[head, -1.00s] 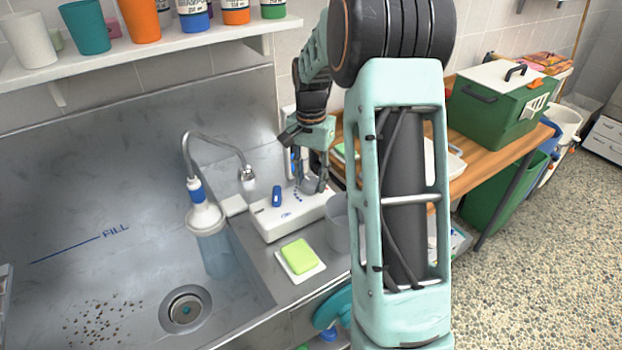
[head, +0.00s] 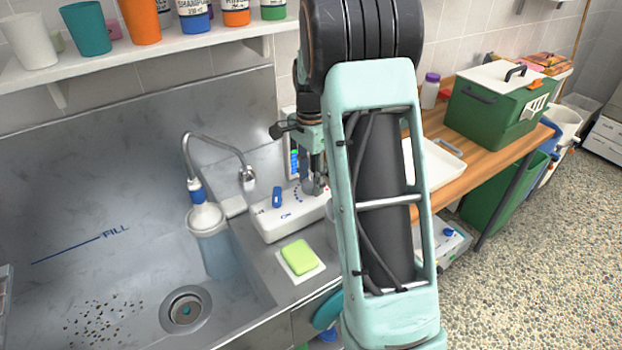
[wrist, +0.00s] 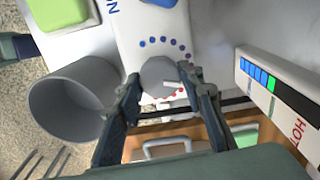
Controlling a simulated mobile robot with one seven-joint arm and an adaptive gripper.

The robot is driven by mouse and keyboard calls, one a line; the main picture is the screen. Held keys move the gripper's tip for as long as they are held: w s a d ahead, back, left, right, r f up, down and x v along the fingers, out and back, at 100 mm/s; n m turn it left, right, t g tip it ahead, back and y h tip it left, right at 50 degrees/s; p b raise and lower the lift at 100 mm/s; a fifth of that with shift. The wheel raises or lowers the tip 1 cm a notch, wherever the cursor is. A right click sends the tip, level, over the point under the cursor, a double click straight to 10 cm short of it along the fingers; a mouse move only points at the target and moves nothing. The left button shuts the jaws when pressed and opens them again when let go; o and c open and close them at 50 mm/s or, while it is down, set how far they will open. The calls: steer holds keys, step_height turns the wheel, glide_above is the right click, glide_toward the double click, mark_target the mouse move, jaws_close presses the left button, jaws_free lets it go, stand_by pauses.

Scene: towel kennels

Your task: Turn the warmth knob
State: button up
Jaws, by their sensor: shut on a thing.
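The warmth knob (wrist: 158,76) is a round pale grey dial on a white control box (head: 270,228). A ring of blue dots, turning to red dots near my gripper's side, curves around it in the wrist view. A short white mark on the knob points to the picture's right. My gripper (wrist: 163,80) has one finger on each side of the knob and is shut on it. In the head view my gripper (head: 313,186) reaches down onto the box's right part and hides most of the knob.
An upright gauge (wrist: 268,82) shows several blue bars, one green bar and the word HOT. A grey cup (wrist: 72,103) stands close beside the box. A green sponge (head: 299,257), a blue switch (head: 277,197) and the tap (head: 215,143) are left of my arm.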

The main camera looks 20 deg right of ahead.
mark_target(311, 182)
steer(key=o, duration=1.2)
steer(key=shift+c, duration=0.2)
step_height(311, 182, up, 12)
steer(key=shift+r, duration=0.1)
